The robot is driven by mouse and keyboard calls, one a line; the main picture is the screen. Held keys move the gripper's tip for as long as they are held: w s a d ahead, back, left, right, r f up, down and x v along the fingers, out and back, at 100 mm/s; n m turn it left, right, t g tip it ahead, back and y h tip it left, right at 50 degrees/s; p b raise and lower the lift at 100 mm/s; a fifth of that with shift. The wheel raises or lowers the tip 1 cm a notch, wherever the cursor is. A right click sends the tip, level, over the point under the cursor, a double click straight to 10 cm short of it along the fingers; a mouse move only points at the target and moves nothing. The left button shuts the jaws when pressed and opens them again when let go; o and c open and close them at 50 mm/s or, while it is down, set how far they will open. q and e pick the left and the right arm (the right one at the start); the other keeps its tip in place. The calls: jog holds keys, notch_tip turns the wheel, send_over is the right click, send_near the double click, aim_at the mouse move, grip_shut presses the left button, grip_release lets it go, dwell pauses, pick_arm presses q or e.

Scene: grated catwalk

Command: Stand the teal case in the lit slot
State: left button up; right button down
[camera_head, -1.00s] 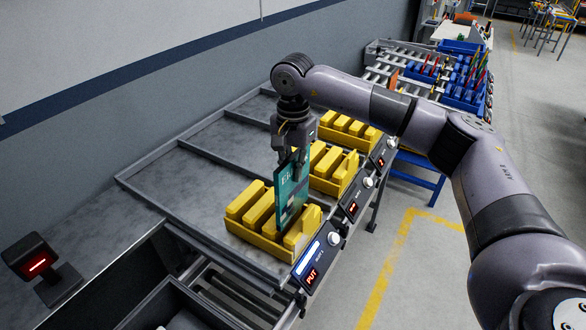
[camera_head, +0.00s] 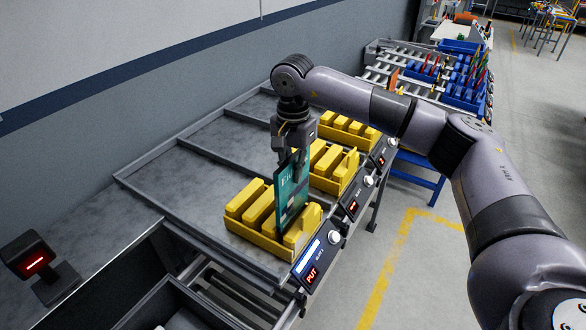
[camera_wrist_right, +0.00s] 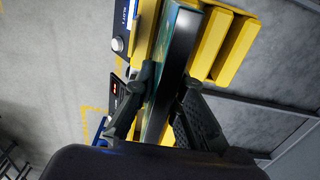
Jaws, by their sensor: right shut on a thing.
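The teal case (camera_head: 291,197) is upright, its lower part among the yellow blocks of the nearest yellow rack (camera_head: 262,240). Its lower edge is hidden, so I cannot tell whether it touches the rack floor. My right gripper (camera_head: 294,162) is shut on the case's upper part from above. In the right wrist view, the two fingers (camera_wrist_right: 160,97) press on either side of the case (camera_wrist_right: 177,60). A slot display (camera_head: 311,270) in front of this rack shows red "PUT" and a bright white-blue label. My left gripper is not in view.
Two more yellow racks (camera_head: 344,172) with blocks stand farther along the grey shelf (camera_head: 185,185), each with a small display. A scanner stand (camera_head: 35,262) with a red light is at the lower left. Blue bins (camera_head: 462,95) stand farther back.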

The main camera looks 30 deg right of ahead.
aim_at(293, 193)
jog(key=shift+f+b, duration=2.65)
jog(key=shift+f, duration=1.1)
jog(key=c, duration=1.6)
grip_release()
jog(key=shift+o, duration=0.2)
jog(key=o, duration=0.4)
jog(key=shift+r, duration=0.1)
notch_tip(293, 193, up, 8)
jog(key=p, duration=0.4)
